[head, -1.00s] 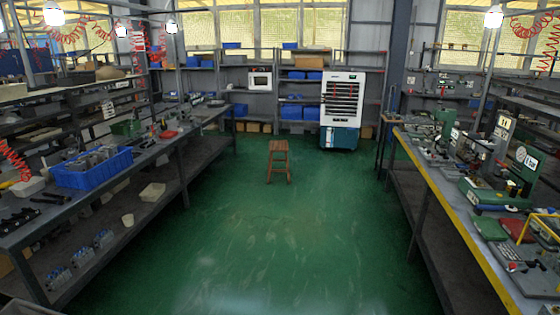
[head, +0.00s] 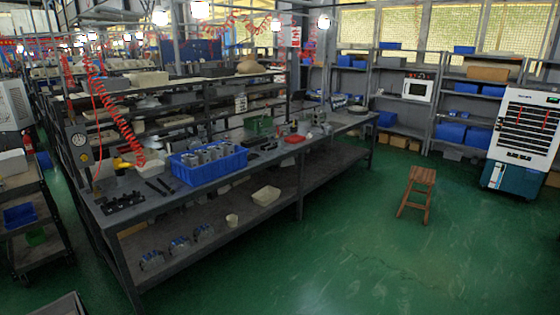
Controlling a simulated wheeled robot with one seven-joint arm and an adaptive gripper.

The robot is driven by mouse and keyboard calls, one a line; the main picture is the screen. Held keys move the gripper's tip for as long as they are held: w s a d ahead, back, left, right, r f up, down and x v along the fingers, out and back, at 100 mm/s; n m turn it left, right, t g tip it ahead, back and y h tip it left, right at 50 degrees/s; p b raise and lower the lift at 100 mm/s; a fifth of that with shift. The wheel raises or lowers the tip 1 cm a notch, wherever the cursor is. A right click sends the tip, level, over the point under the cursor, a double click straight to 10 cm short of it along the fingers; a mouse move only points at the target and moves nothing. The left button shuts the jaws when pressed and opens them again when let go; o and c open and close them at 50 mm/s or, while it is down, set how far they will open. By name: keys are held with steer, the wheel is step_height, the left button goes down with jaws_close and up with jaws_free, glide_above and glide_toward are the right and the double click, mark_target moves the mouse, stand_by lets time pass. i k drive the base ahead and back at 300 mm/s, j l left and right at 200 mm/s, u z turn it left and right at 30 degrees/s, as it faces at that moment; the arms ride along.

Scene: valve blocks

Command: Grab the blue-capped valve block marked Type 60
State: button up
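Three small grey blocks with blue on them stand in a row on the lower shelf (head: 240,222) of the left workbench. One is nearest the front end (head: 152,260), one is in the middle (head: 180,246) and one is farther back (head: 203,233). They look like valve blocks, but they are too small for me to read any type marking. A blue crate (head: 212,172) on the bench top holds several grey metal parts; I cannot tell whether any has a blue cap. My gripper is not in view.
A white tray (head: 266,195) and a small cup (head: 232,220) share the lower shelf. A wooden stool (head: 417,193) stands on the green floor, right of the bench. A dark cart (head: 35,222) stands at the left. The floor (head: 340,250) before the bench is clear.

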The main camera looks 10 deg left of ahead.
mark_target(176, 247)
steer(key=i+j+u, duration=0.2)
steer(key=i+u, duration=0.25)
steer(key=i+j+u, duration=0.1)
steer(key=i+u, duration=0.15)
steer(key=u, duration=0.25)
steer(key=i+u, duration=0.45)
steer(key=i+j+u, duration=0.1)
steer(key=i, duration=0.3)
steer(key=i+l, duration=0.2)
steer(key=i, duration=0.3)
steer(key=i+l, duration=0.2)
steer(key=i, duration=0.3)
steer(key=i+l, duration=0.2)
steer(key=i, duration=0.3)
steer(key=i+l, duration=0.25)
steer(key=i, duration=0.3)
steer(key=k+z, duration=0.05)
